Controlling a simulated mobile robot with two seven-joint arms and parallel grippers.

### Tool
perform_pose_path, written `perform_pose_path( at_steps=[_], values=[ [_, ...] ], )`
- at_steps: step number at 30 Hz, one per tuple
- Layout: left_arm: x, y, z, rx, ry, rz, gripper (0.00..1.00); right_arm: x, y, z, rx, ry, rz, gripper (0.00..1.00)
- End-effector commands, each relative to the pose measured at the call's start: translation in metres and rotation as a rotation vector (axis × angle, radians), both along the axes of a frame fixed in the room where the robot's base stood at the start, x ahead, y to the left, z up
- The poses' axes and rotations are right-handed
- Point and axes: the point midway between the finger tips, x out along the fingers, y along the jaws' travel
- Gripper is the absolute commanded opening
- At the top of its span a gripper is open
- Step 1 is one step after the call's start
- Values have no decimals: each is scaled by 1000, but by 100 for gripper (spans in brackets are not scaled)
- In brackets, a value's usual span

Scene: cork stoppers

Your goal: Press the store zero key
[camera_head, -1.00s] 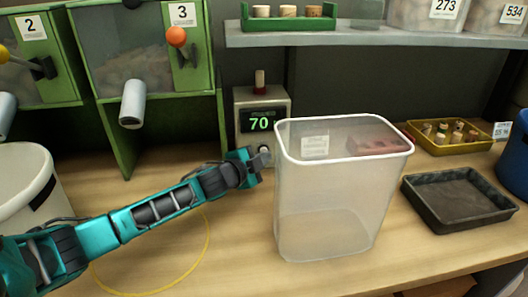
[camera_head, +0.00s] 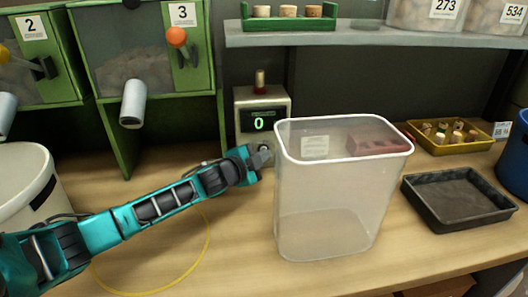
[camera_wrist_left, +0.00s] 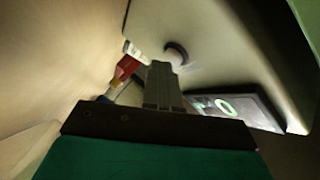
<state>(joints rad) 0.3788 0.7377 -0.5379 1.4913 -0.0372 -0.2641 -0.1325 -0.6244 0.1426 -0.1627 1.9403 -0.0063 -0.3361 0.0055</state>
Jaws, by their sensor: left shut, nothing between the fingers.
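A grey counter box (camera_head: 246,103) stands on the bench against the back wall. Its dark display (camera_head: 264,123) reads a green 0. Below the display is a round key, mostly covered by my left gripper (camera_head: 265,155) in the head view. In the left wrist view a round key with a dark ring (camera_wrist_left: 178,52) sits on the box's face, and the display (camera_wrist_left: 235,108) shows a green 0. My left gripper's shut, empty fingers (camera_wrist_left: 162,68) reach to the key; whether they touch it I cannot tell. My right gripper is not in view.
A clear plastic bin (camera_head: 325,215) stands just right of my left gripper. A dark tray (camera_head: 440,225) and a yellow tray with corks (camera_head: 478,146) lie further right. Green dispensers (camera_head: 150,85) stand at the left. A shelf (camera_head: 350,38) runs above.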

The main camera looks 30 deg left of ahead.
Motion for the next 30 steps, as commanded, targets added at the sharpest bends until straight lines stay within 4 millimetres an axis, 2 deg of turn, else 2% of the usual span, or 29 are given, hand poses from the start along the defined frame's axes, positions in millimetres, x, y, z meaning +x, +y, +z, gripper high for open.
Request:
perform_pose_path(
  at_steps=[30],
  values=[
    [-17, -13, 0, -1, 0, -1, 0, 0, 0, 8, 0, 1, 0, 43]
  ],
)
